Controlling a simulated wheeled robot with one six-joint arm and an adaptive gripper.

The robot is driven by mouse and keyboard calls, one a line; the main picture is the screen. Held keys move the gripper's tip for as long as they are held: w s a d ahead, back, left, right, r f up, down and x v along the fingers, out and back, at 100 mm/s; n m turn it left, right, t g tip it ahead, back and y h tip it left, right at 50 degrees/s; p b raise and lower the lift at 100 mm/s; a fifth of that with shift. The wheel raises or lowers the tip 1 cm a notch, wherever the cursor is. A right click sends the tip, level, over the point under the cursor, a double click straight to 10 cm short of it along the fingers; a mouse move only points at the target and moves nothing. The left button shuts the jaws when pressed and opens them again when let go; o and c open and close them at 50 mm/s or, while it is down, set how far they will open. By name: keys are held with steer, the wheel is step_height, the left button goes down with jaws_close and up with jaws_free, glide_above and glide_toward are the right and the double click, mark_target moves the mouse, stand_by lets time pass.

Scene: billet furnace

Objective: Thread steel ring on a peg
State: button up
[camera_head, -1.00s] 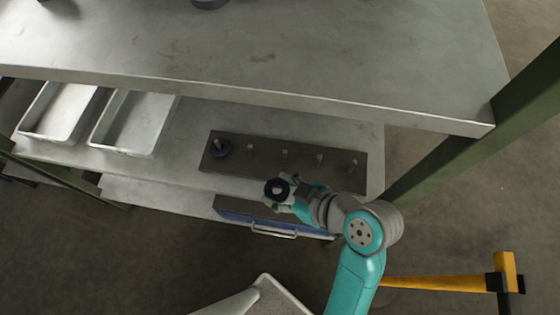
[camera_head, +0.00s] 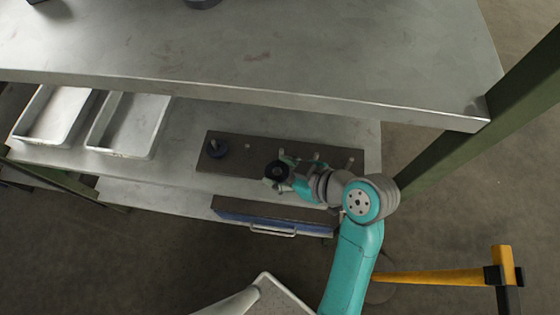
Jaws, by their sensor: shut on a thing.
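A dark steel ring (camera_head: 277,169) is in my gripper (camera_head: 281,171), which is shut on it. The ring is over the front part of a dark peg board (camera_head: 231,167) that lies on the lower shelf. Its height above the board cannot be told. The board carries a row of short light pegs. The leftmost peg has a dark ring (camera_head: 217,148) around it. The second peg (camera_head: 247,147) is bare, up and left of the held ring. Pegs farther right are partly hidden by my gripper and arm.
Two pale metal trays (camera_head: 98,146) stand on the lower shelf (camera_head: 180,178) at the left. The upper shelf (camera_head: 255,55) overhangs behind the board. A green post (camera_head: 440,150) rises at the right.

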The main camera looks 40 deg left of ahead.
steer(key=shift+w+a, duration=0.65)
steer(key=shift+w, duration=0.4)
steer(key=shift+w+a, duration=0.65)
steer(key=shift+w, duration=0.4)
steer(key=shift+w+a, duration=0.65)
steer(key=shift+w, duration=0.4)
steer(key=shift+f, duration=1.35)
steer(key=o, duration=1.6)
steer(key=shift+c, duration=0.2)
steer(key=shift+f, duration=0.1)
step_height(320, 180, up, 10)
